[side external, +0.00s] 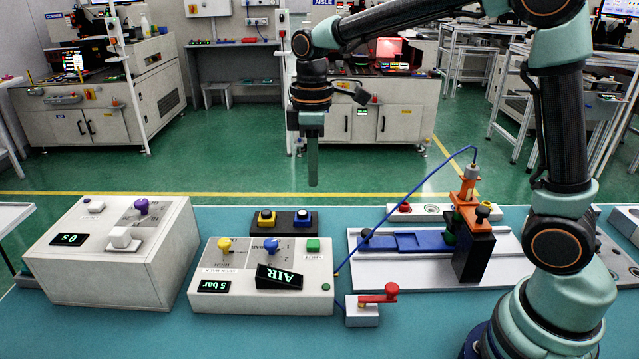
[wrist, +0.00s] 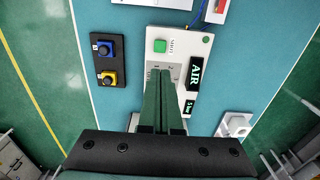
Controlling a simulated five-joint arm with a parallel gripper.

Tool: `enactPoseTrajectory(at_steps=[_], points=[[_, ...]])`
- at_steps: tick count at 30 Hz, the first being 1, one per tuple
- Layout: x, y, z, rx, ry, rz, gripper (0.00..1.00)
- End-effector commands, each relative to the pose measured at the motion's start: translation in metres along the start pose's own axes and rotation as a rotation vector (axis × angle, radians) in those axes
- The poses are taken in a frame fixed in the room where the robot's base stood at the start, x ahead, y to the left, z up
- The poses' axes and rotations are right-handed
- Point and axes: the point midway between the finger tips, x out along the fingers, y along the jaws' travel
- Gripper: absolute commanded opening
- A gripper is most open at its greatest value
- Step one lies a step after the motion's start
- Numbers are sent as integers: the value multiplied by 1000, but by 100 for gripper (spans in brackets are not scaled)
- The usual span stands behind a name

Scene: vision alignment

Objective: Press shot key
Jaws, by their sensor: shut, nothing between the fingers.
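The same green key (wrist: 160,46) shows just beyond my fingertips in the wrist view. The white box (side external: 225,300) also bears a yellow knob (side external: 224,244), a blue knob (side external: 271,245), a "5 bar" display (side external: 214,286) and a black AIR sign (side external: 279,278). My gripper (side external: 312,180) is shut and empty, pointing down well above the table. Its fingers (wrist: 164,76) hide part of the box in the wrist view.
A black block with yellow (side external: 266,217) and blue (side external: 302,217) buttons stands behind the box. A larger white box (side external: 110,260) is at left. A fixture with a black clamp (side external: 473,252) and blue hose is at right. A red lever (side external: 380,294) stands in front.

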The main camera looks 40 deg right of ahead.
Motion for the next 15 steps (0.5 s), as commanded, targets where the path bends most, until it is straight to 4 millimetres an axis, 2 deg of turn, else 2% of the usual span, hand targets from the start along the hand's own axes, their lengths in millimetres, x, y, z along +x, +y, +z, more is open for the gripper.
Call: enactPoseTrajectory(at_steps=[8, 11, 15], points=[[2, 0, 0, 2, 0, 0, 0], [10, 0, 0, 2, -2, -2, 0], [31, -1, 1, 2, -3, -3, 0]])
